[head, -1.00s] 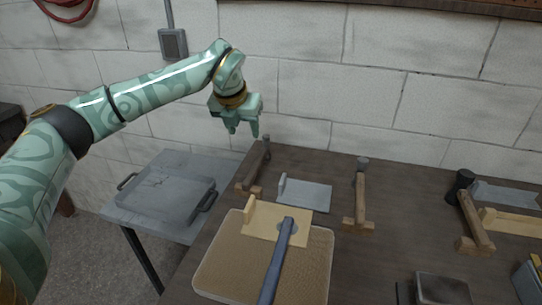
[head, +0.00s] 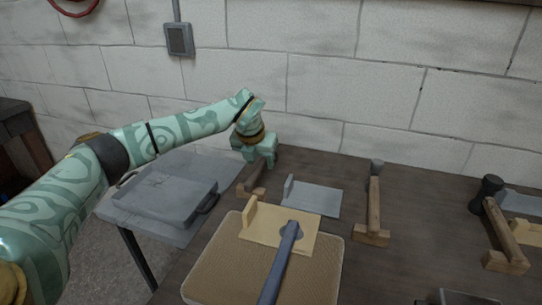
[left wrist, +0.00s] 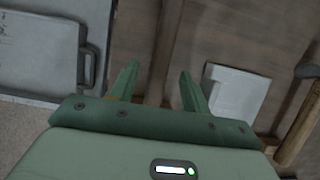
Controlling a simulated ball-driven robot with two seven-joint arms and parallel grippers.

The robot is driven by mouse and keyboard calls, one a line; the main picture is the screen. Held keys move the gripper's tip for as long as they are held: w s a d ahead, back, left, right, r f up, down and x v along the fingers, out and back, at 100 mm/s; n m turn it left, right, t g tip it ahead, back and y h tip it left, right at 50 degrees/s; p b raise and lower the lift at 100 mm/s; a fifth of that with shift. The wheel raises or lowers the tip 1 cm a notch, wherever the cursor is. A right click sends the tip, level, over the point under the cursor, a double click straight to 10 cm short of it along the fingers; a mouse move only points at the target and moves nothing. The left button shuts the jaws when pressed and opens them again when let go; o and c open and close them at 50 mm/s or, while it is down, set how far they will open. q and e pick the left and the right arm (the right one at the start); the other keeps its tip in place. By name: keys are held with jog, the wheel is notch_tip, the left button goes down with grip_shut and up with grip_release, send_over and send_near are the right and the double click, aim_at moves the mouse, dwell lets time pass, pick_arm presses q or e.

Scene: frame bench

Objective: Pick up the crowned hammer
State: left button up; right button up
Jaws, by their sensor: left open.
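Several wooden-handled hammers lie on the dark bench with their handles raised on wooden rests. The left hammer (head: 252,180) is partly hidden under my left gripper (head: 264,162); its handle shows between the spread fingers in the left wrist view (left wrist: 165,50). The middle hammer (head: 374,195) has a small grey head. The right hammer (head: 492,205) has a wide black head. I cannot tell from these frames which head is crowned. My left gripper is open and empty, pointing down over the left hammer. My right gripper is not in view.
A grey plate (head: 318,199) with an upright tab lies right of the left hammer. A tan mat (head: 215,265) holds a wooden board (head: 262,236) and a blue-grey bar (head: 280,265). A grey tray (head: 165,195) stands on a side table at left. The wall is behind.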

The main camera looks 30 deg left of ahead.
aim_at(260, 164)
pick_arm(q)
jog(key=b+x, duration=0.1)
jog(key=x, duration=0.2)
jog(key=shift+f, duration=0.4)
jog(key=shift+w+f, duration=0.1)
jog(key=shift+f, duration=0.1)
jog(key=shift+r, duration=0.15)
grip_shut()
jog(key=shift+r, duration=0.1)
